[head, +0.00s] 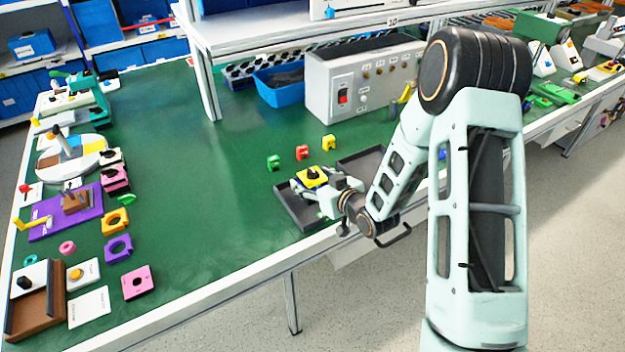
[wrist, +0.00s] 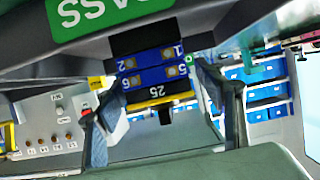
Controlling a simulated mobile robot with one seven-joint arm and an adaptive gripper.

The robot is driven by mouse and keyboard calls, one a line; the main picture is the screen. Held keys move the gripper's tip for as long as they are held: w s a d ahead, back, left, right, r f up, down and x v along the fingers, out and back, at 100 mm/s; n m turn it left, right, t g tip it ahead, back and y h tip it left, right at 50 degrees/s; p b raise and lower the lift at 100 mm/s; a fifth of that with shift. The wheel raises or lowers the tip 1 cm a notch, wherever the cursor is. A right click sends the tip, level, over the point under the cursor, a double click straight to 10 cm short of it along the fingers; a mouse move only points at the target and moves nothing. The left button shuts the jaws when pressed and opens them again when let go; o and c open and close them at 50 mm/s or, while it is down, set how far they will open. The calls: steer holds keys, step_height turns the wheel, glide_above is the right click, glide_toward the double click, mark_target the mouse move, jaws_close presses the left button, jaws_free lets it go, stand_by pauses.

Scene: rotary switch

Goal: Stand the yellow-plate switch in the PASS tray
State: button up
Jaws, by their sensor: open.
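The yellow-plate switch (head: 313,174) has a yellow top plate and a black knob. In the wrist view the switch (wrist: 152,76) shows blue terminal blocks and a black base, and the picture is upside down. Its base appears to meet the dark floor of the PASS tray (wrist: 35,88), whose green PASS label shows. In the head view this is the near dark tray (head: 291,212). The switch looks upright. My gripper (head: 322,186) is open around it, with one finger on each side in the wrist view (wrist: 155,105). The gripper hides part of the tray.
A second dark tray (head: 372,160) lies just right. Small green (head: 273,162), red (head: 302,152) and yellow (head: 328,142) pieces stand behind. A grey control box (head: 345,85) and blue bin (head: 280,88) are farther back.

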steer(key=shift+r, duration=0.1)
steer(key=shift+r+p, duration=0.2)
steer(key=shift+p, duration=0.1)
steer(key=v, duration=1.2)
steer(key=shift+f, duration=0.2)
